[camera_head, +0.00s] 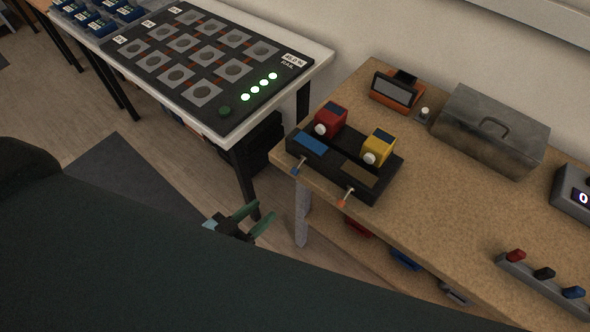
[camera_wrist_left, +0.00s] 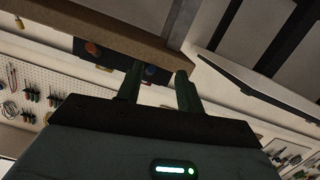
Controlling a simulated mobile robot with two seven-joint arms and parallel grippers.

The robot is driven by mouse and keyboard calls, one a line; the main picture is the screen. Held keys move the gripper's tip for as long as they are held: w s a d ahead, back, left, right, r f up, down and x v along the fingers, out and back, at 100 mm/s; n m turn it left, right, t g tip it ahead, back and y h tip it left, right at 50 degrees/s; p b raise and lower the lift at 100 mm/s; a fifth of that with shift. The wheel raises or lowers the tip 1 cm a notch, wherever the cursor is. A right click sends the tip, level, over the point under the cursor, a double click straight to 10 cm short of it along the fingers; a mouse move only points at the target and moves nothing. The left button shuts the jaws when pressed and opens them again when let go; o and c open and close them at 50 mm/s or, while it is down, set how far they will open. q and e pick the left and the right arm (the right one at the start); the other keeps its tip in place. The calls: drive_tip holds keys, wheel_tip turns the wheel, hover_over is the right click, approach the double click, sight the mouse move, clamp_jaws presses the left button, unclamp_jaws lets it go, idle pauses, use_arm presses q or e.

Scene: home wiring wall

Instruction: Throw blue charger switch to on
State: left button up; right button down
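The black charger (camera_head: 365,188) stands at the left front corner of the wooden bench. It has a blue panel (camera_head: 310,144) and a brown panel. A blue-tipped switch lever (camera_head: 296,171) sticks out of its front below the blue panel, and an orange-tipped lever (camera_head: 343,202) is on the brown side. My left gripper (camera_head: 262,213) has green fingers spread, empty, below and left of the charger. My right gripper is out of view.
Red (camera_head: 331,118) and yellow (camera_head: 379,146) blocks with white knobs sit at the charger's back. A grey toolbox (camera_head: 490,130) and an orange device (camera_head: 397,91) stand behind. The bench edge (camera_head: 420,262) lies in front; a panel table (camera_head: 240,127) stands to the left.

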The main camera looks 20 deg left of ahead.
sight(293, 170)
use_arm(q)
drive_tip(key=shift+m+t+h, duration=0.3)
drive_tip(key=shift+t+h, duration=0.5)
drive_tip(key=shift+w+d+r, duration=0.6)
drive_tip(key=shift+w+d, duration=0.1)
drive_tip(key=shift+w, duration=1.05)
drive_tip(key=shift+w+d+r, duration=0.6)
drive_tip(key=shift+w+d, duration=0.05)
drive_tip(key=shift+w, duration=1.15)
drive_tip(key=shift+w+d+r, duration=0.6)
drive_tip(key=shift+w+d, duration=0.1)
drive_tip(key=shift+w, duration=1.05)
clamp_jaws()
